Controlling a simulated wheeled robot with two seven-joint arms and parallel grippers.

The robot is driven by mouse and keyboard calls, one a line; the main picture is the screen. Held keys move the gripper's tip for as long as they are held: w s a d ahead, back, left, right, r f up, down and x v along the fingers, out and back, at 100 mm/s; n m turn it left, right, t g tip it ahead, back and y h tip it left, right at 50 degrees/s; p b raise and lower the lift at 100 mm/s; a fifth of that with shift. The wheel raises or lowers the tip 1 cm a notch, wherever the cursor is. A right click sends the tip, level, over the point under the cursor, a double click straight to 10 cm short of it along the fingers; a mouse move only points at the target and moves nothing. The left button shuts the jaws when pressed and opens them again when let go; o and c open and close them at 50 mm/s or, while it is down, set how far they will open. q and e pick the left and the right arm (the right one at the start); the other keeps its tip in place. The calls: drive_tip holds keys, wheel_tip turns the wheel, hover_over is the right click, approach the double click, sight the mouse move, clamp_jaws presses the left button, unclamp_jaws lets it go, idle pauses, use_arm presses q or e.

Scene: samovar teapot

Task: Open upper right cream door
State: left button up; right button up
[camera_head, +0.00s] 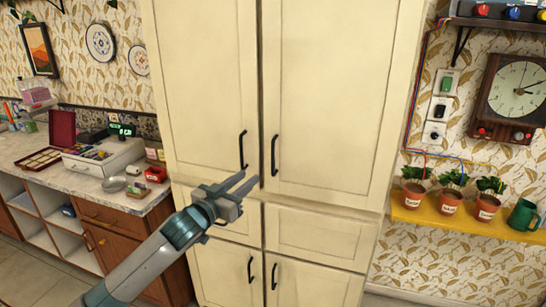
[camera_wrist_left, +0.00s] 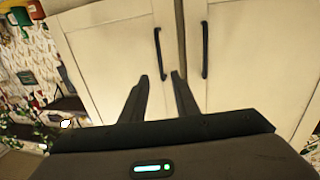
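The upper right cream door (camera_head: 332,90) is closed, with a dark vertical bar handle (camera_head: 274,155) near its lower left edge. My left gripper (camera_head: 250,183) is open and empty, just below and left of that handle in the head view. The left wrist view looks upside down; there the right door (camera_wrist_left: 110,60) is left of the seam. One end of its handle (camera_wrist_left: 160,52) appears between the open fingertips (camera_wrist_left: 160,76). I see no clear contact and cannot judge the remaining depth. My right gripper is not in view.
The closed upper left door (camera_head: 205,80) has its own handle (camera_head: 243,150) close by. Drawers (camera_head: 315,232) and lower doors (camera_head: 310,285) are below. A counter (camera_head: 60,170) with a cash register stands left. A yellow shelf (camera_head: 460,222) with potted plants is right.

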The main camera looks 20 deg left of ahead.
use_arm(q)
drive_tip(key=p, duration=0.5)
hover_over(273, 172)
drive_tip(key=shift+w+a, duration=0.15)
drive_tip(key=shift+w, duration=0.15)
drive_tip(key=shift+c, duration=0.7)
clamp_jaws()
